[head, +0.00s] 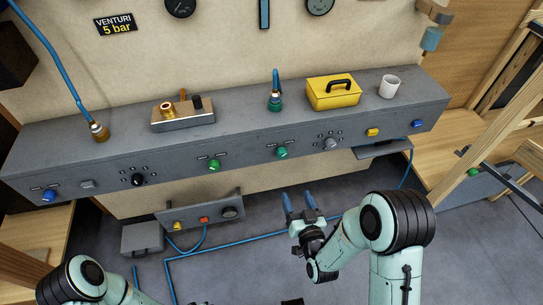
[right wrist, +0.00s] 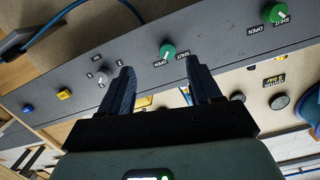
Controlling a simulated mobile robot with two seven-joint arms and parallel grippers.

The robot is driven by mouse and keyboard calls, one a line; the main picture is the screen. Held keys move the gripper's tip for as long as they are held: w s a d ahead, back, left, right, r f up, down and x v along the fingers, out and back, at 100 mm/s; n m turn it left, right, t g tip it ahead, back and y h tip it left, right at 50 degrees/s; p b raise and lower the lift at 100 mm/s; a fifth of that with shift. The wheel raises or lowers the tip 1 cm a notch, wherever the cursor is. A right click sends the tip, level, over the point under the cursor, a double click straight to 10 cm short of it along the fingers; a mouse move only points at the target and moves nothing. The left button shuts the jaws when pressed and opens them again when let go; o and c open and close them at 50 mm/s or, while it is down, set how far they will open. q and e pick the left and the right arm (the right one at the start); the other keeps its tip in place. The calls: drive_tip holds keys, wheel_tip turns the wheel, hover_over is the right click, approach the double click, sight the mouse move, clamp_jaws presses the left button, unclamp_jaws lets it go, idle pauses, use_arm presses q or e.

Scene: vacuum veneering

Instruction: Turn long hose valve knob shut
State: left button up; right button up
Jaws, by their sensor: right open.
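Two green knobs on the grey bench front have OPEN and SHUT labels in the right wrist view: a nearer one (right wrist: 167,50) and a farther one (right wrist: 273,13). In the head view they are the right green knob (head: 281,152) and the left green knob (head: 214,164). I cannot tell which belongs to the long hose. My right gripper (head: 298,194) is open and empty, in front of and below the right green knob, apart from it. In the right wrist view the nearer knob shows beyond the open fingers (right wrist: 160,72). My left gripper is out of view.
A grey dial (head: 330,143), a yellow button (head: 372,132) and a blue knob (head: 417,124) sit to the right on the bench front. A yellow toolbox (head: 333,93) and a white mug (head: 389,87) stand on top. A blue hose (head: 55,65) meets a brass fitting at left.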

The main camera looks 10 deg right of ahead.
sight(283, 156)
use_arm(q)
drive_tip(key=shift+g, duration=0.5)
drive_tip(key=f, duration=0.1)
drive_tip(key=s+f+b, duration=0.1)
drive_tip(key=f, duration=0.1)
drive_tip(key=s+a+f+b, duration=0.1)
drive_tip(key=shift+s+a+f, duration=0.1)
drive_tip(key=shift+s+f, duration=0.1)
use_arm(e)
drive_tip(key=shift+t, duration=0.6)
drive_tip(key=w, duration=0.5)
drive_tip(key=w+r, duration=0.1)
drive_tip(key=w, duration=0.3)
drive_tip(key=w+r, duration=0.1)
drive_tip(key=w, duration=0.4)
drive_tip(key=shift+w+a, duration=0.35)
drive_tip(key=c, duration=1)
